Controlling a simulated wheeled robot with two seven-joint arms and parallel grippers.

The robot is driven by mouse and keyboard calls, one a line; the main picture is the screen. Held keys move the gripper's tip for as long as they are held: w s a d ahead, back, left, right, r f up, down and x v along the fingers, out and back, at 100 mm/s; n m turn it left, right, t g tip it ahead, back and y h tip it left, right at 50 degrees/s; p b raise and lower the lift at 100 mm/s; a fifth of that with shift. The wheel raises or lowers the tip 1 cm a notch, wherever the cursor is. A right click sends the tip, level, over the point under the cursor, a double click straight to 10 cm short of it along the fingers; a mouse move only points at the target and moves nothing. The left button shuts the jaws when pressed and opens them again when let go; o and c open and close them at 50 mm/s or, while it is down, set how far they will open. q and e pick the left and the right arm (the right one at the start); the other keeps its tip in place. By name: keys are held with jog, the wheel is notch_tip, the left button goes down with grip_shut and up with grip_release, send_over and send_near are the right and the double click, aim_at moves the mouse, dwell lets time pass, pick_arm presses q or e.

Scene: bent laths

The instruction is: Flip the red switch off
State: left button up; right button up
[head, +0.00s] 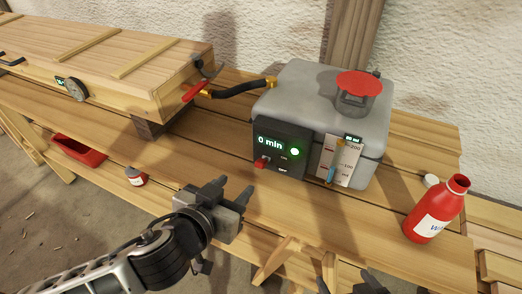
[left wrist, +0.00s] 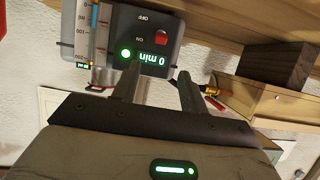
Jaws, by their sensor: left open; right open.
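The red switch (head: 262,162) sits low on the dark control panel (head: 290,133) of the grey steam box, under a lit display reading "0 min" and beside a lit green lamp (head: 295,152). In the left wrist view, which is upside down, the red switch (left wrist: 161,38) is level with the ON label, and the OFF label is at its other end. My left gripper (head: 235,187) is open and empty, in front of and below the panel, apart from the switch; its fingers (left wrist: 160,68) point toward the panel. My right gripper (head: 345,280) is open, partly cut off at the bottom edge.
A long wooden box (head: 110,62) with a red-handled valve (head: 194,92) joins the grey tank (head: 315,92) by a black hose (head: 238,90). A red bottle (head: 437,208) stands at right on the bench. A small red jar (head: 136,176) and red tray (head: 80,150) are left.

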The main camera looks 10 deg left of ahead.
aim_at(259, 163)
pick_arm(q)
jog(key=x, duration=1.4)
jog(key=shift+s+f+p, duration=0.1)
jog(key=shift+p, duration=0.3)
grip_shut()
